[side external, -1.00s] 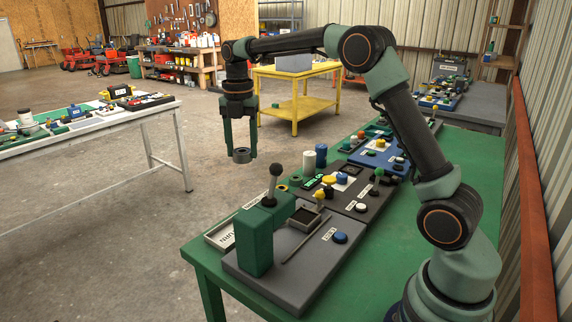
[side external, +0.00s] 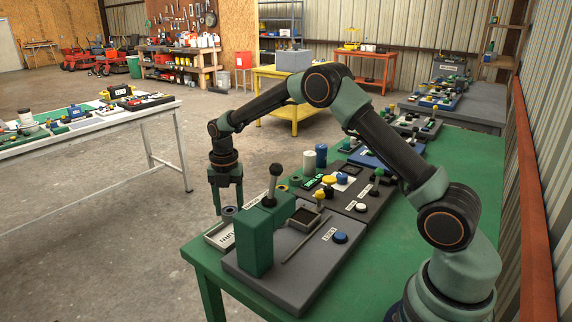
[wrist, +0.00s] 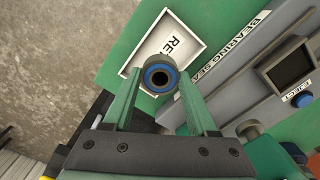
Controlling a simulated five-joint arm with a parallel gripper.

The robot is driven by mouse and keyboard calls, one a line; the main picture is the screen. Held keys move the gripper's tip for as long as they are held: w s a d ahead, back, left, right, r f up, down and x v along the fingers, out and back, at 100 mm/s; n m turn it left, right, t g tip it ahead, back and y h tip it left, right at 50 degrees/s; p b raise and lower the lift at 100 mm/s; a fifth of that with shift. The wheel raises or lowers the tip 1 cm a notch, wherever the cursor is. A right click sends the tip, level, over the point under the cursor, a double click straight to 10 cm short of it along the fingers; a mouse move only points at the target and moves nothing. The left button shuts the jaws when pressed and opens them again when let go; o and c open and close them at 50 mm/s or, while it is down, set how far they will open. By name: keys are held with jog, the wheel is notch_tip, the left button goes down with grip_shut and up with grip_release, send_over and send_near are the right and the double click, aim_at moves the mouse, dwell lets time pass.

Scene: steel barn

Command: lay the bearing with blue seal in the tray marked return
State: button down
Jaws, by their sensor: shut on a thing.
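My gripper (side external: 228,208) is shut on the bearing (side external: 229,213), a dark grey ring. In the wrist view the bearing (wrist: 160,77) shows its blue seal around a dark bore, between the tips of my green fingers. The return tray (side external: 211,238) is a shallow, pale tray at the near left end of the green bench. In the wrist view the tray (wrist: 190,24) shows the letters "RE"; the bearing covers the rest of the label and overlaps one lower corner. The bearing appears slightly above the tray; the exact gap cannot be told.
Beside the tray stands the grey bearing-seal press (side external: 290,262) with a green block and an upright lever with a ball knob (side external: 276,170). A white cylinder (side external: 309,163) and a blue one (side external: 321,155) stand farther back. Open floor lies left of the bench.

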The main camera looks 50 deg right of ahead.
aim_at(232, 233)
jog(key=shift+f, duration=2.55)
jog(key=shift+f, duration=0.1)
jog(key=shift+c, duration=2.3)
grip_release()
